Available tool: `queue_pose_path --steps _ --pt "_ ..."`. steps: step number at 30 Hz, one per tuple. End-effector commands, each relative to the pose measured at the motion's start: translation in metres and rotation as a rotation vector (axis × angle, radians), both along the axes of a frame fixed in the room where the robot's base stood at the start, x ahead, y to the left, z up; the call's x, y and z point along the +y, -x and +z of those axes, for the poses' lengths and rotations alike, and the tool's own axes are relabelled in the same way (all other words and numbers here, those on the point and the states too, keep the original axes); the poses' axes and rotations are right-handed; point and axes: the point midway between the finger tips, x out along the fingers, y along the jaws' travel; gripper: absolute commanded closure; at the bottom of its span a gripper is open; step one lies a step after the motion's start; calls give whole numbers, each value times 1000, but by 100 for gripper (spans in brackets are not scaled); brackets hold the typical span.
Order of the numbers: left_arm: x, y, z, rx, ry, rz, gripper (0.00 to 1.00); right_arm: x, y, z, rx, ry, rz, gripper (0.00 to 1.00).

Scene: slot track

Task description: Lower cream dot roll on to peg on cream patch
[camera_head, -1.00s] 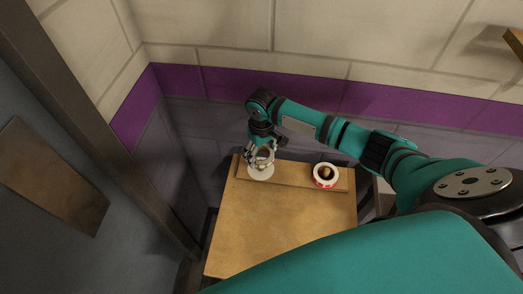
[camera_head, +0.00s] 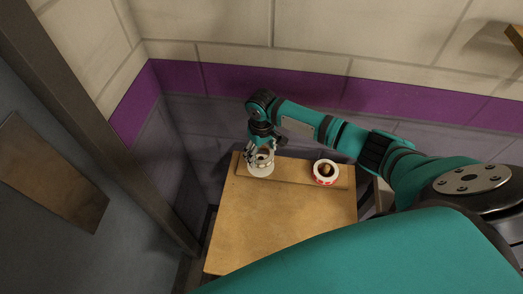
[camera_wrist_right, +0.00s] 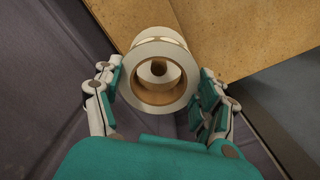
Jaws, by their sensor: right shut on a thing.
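The cream roll (camera_head: 261,171) is at the left end of the wooden board's raised strip, in the head view. My right gripper (camera_head: 260,158) is shut on it from above, with a finger on each side. In the right wrist view the pale roll (camera_wrist_right: 158,101) sits between the fingers of the same gripper (camera_wrist_right: 158,84). The brown peg top (camera_wrist_right: 158,68) shows inside the roll's hole. The cream patch is mostly hidden under the roll. I cannot tell whether the roll's underside touches it. My left gripper is not in view.
A white roll with red marks (camera_head: 325,181) stands around another peg (camera_head: 327,169) at the right of the strip. The front of the wooden board (camera_head: 275,225) is clear. A tiled wall (camera_head: 225,85) stands close behind, and a dark upright post (camera_head: 120,150) is at left.

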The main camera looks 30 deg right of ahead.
Motion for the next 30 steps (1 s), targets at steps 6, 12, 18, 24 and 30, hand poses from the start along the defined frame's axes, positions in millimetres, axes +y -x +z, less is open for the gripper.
queue_pose_path --steps 6,12,18,24,30 --pt "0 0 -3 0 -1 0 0 0 0 -8 1 0 0 59" --pt "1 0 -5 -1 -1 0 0 0 0 -14 0 0 0 59" --pt "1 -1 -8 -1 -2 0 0 0 0 -20 0 0 0 59" --pt "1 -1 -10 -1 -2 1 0 0 0 -25 0 0 -1 59" --pt "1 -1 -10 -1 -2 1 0 0 0 -25 0 0 0 59"
